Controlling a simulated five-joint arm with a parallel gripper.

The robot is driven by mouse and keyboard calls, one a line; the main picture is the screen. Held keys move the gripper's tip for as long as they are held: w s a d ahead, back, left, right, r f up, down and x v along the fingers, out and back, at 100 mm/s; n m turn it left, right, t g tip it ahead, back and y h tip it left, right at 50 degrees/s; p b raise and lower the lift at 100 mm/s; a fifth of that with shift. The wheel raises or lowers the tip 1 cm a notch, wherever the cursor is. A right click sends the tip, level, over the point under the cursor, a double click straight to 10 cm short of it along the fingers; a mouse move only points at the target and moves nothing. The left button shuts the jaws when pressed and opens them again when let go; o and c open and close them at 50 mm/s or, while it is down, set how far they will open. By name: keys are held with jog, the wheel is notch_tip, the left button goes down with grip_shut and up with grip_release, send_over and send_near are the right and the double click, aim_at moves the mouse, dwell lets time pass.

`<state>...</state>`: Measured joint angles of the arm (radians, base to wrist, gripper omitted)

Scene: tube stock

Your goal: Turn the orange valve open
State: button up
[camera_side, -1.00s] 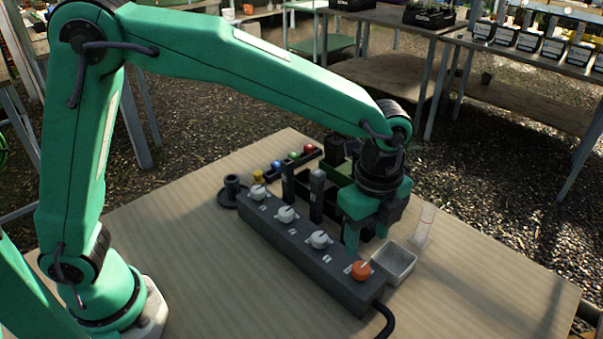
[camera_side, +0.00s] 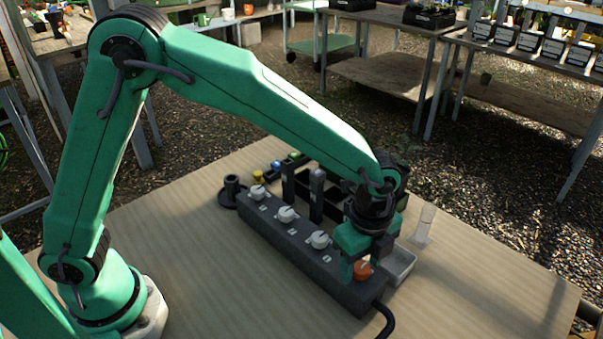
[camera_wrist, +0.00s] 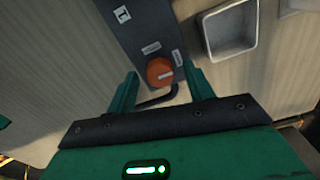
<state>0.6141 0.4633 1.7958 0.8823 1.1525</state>
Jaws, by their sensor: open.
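The orange valve (camera_side: 363,270) is a round knob at the near right end of a dark grey block (camera_side: 300,252). My gripper (camera_side: 358,272) is over that end of the block. In the wrist view my gripper (camera_wrist: 162,78) is open, its green fingers apart with the valve showing between and just beyond their tips. I cannot tell whether a finger touches the valve.
White knobs (camera_side: 287,214) line the same block. A grey metal tray (camera_side: 398,264) stands close on the right, with a clear tube (camera_side: 424,222) behind it. A black cable (camera_side: 386,318) leaves the block's near end. The table's front and right are clear.

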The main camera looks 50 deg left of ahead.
jog(key=c, duration=1)
